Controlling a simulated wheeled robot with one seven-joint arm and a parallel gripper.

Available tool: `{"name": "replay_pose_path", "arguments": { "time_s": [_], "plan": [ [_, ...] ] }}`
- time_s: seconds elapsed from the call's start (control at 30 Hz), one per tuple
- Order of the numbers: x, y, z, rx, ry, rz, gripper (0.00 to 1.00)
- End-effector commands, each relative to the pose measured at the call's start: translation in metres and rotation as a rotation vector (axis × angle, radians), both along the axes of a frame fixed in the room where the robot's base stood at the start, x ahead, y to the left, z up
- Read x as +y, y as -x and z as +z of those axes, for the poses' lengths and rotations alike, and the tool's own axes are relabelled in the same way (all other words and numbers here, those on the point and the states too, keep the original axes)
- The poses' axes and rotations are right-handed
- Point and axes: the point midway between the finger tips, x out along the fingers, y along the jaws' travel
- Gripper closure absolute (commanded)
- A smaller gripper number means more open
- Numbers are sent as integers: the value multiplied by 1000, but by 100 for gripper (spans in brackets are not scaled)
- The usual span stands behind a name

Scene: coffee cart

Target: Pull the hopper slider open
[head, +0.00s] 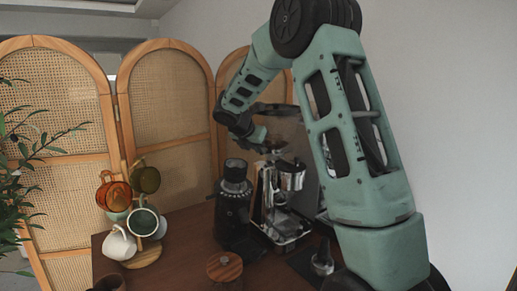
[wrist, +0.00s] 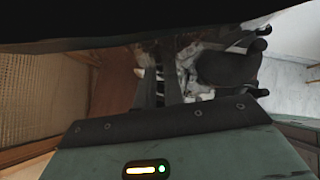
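The black coffee grinder (head: 233,206) stands on the brown table in the middle of the head view. Its dark hopper (head: 235,170) is on top. I cannot make out the slider at this size. My gripper (head: 274,147) is up and to the right of the hopper, apart from it, over the steel and wood espresso machine (head: 291,179). Its fingers are small and dark there, so their opening is unclear. The wrist view shows my green wrist housing and dark machine parts; no grip on anything is clear.
A wooden mug tree (head: 145,257) with several mugs stands at the left of the table (head: 185,240). A wooden-lidded jar (head: 224,267) stands in front of the grinder. A tamper (head: 322,259) is at right. Cane screens (head: 165,120) stand behind.

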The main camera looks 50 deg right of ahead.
Motion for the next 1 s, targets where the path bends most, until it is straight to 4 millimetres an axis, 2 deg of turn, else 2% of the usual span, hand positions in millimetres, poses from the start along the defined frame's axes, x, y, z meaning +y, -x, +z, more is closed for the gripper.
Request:
{"name": "replay_pose_path", "arguments": {
  "time_s": [0.27,0.53,0.57,0.6,0.63,1.0],
  "plan": [
    [25,-6,1,1,-1,4,100],
    [27,-7,0,0,-2,2,100],
    [27,-7,0,0,-2,2,82],
    [27,-7,0,-1,-2,3,70],
    [27,-7,0,0,-2,2,67],
    [30,-6,4,-1,0,1,67]
  ]
}}
